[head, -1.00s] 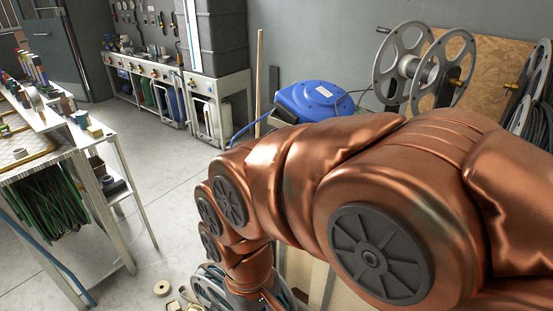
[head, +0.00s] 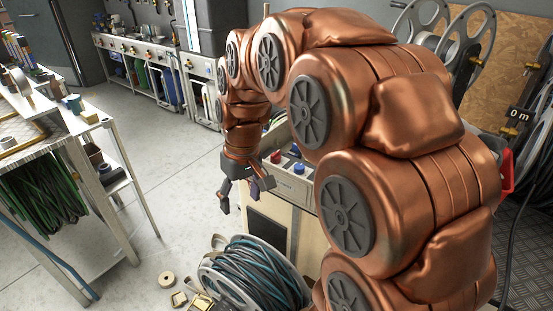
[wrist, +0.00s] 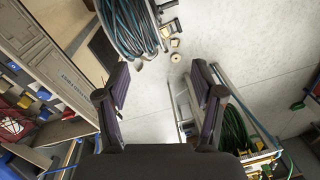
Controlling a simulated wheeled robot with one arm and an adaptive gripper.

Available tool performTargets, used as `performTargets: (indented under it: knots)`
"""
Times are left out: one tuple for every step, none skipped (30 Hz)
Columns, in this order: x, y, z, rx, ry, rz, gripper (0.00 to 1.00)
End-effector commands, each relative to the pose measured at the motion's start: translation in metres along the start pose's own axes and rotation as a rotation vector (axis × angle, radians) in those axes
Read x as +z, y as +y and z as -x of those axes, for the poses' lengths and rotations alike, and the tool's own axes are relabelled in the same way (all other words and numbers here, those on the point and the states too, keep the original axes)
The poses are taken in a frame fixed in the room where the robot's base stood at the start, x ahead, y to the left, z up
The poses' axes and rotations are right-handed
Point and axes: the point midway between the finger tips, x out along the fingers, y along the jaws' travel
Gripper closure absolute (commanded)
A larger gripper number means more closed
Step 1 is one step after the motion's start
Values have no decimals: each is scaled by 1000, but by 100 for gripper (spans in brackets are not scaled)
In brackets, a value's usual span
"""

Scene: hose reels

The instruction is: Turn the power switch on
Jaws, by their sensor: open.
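I cannot pick out the power switch for certain in either view. A pale cabinet (head: 270,213) with a grey top panel (head: 292,187) stands behind and right of my gripper (head: 246,198). My arm hides part of the cabinet.
A reel of dark teal hose (head: 255,275) stands below my gripper, with small brass pieces (head: 180,298) on the floor beside it. A metal workbench (head: 60,140) with green hose is at left. Large grey reels (head: 465,40) stand at right.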

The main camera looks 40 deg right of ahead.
Motion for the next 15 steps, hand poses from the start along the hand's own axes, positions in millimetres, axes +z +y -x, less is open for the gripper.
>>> performTargets:
  knots:
    - [-16,10,-6,-5,12,-1,33]
    - [-26,15,-6,-7,23,0,33]
    - [-38,22,-8,-10,35,3,33]
    - [-47,27,-10,-13,42,4,33]
    - [-56,33,-10,-14,52,5,33]
    - [-69,41,-11,-14,67,9,33]
    - [-77,48,-14,-15,74,9,33]
    - [-85,54,-16,-17,82,10,33]
    - [-97,63,-17,-16,97,12,33]
    - [-106,70,-18,-16,107,14,33]
    - [-113,77,-21,-17,115,15,33]
    - [-124,87,-24,-17,126,15,33]
    - [-132,94,-26,-16,138,18,33]
    - [-140,102,-28,-15,148,19,33]
    - [-149,112,-32,-14,157,19,33]
